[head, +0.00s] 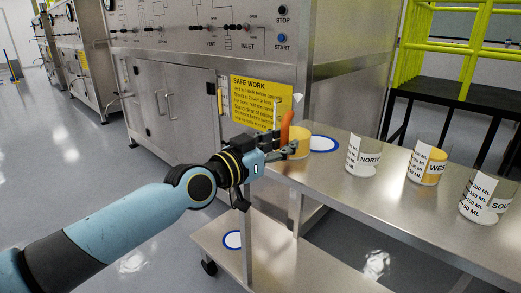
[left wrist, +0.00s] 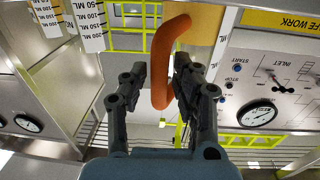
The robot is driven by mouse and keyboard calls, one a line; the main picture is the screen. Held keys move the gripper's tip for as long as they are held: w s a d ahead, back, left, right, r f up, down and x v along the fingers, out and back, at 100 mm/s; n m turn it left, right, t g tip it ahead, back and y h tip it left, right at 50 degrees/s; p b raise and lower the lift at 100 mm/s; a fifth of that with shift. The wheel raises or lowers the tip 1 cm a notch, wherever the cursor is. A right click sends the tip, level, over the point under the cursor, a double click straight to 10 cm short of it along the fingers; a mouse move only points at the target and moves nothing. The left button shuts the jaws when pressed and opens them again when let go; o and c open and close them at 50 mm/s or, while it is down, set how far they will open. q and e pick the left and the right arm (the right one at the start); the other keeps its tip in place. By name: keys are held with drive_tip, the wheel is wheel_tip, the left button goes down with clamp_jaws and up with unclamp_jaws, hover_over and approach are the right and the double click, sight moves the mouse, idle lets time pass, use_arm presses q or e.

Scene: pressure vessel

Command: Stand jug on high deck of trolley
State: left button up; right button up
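The jug (head: 299,142) has clear walls, yellow contents and an orange handle (head: 286,126). It is at the near left end of the trolley's high deck (head: 400,205), left of a blue-rimmed white disc (head: 323,143). I cannot tell whether its base touches the deck. My left gripper (head: 285,150) is at the handle. The jug's body shows only partly there. My right gripper is not in view.
Beakers marked NORTH (head: 363,156), WEST (head: 427,163) and SOUTH (head: 485,197) stand along the high deck. The low deck (head: 290,260) bears another blue-rimmed disc (head: 232,240). A steel cabinet with a control panel (head: 200,35) stands behind. A yellow-railed platform (head: 460,60) is at back right.

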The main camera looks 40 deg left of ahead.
use_arm(q)
drive_tip(key=s+a+p, duration=0.1)
drive_tip(key=s+p, duration=0.2)
drive_tip(key=s, duration=0.7)
drive_tip(key=s+a+f+g+y, duration=0.1)
drive_tip(key=s+a+f+g, duration=0.2)
drive_tip(key=f, duration=0.8)
drive_tip(key=s+a+f+n+g+y, duration=0.1)
drive_tip(key=s+f+g, duration=0.2)
drive_tip(key=s+f, duration=0.55)
drive_tip(key=s+a+f+g+y, duration=0.1)
drive_tip(key=a+f+g, duration=0.1)
drive_tip(key=f, duration=1.2)
drive_tip(key=s+d+f+g, duration=0.2)
drive_tip(key=s+f, duration=0.3)
drive_tip(key=s, duration=0.5)
drive_tip(key=s+d+f+g, duration=0.2)
drive_tip(key=s+f+g, duration=0.2)
drive_tip(key=s, duration=0.6)
drive_tip(key=s+d+f+g, duration=0.3)
drive_tip(key=s+f, duration=0.5)
drive_tip(key=s, duration=0.2)
drive_tip(key=shift+s, duration=0.15)
